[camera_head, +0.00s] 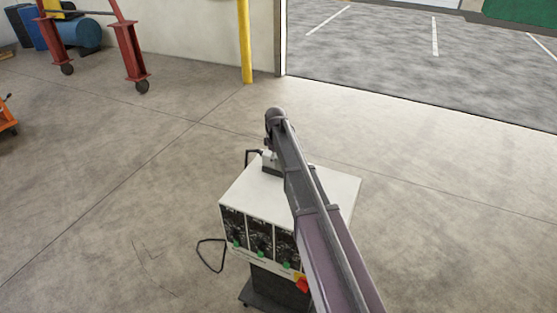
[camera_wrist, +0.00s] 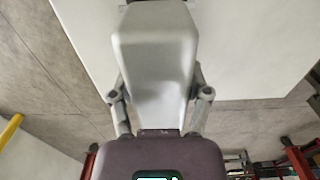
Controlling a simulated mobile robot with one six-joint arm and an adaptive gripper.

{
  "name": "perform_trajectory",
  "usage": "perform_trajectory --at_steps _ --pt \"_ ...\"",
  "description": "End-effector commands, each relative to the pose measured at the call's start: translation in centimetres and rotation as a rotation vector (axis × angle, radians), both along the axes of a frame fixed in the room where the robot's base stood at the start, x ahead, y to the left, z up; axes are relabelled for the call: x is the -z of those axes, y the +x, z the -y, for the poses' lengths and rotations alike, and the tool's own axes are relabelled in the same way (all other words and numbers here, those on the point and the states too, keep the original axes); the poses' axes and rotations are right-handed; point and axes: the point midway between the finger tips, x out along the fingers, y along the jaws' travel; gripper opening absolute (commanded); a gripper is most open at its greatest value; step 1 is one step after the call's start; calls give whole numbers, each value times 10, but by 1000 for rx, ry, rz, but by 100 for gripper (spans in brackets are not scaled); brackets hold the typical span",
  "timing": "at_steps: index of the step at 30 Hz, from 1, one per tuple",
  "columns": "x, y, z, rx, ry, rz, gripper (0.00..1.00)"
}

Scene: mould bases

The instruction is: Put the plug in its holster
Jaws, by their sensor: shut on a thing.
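The plug (camera_wrist: 155,60) is a smooth light-grey block that fills the middle of the wrist view. My gripper (camera_wrist: 160,98) is shut on it, with one finger along each side. The plug's far end lies near the top edge of that view, over a white surface. In the head view my gripper (camera_head: 271,158) is small and partly hidden by my arm, low over the back of the white cabinet top. I cannot pick out the holster in either view.
The white cabinet (camera_head: 250,193) has dark front panels with green marks and a red-yellow switch (camera_head: 301,283). A black cable (camera_head: 211,256) loops out at its left. A yellow post (camera_head: 244,40) and a red frame (camera_head: 128,50) stand behind.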

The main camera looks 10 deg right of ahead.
Motion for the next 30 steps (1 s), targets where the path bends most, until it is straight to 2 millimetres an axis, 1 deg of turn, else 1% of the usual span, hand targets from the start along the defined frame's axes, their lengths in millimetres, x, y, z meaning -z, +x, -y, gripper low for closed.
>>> perform_trajectory --at_steps 12,13,16,17,30 --pt "3 0 0 0 1 -1 1" --pt "3 0 0 0 1 -1 68" --pt "3 0 0 0 1 -1 98" --pt "3 0 0 0 1 -1 100" --pt "2 0 0 0 0 0 100"
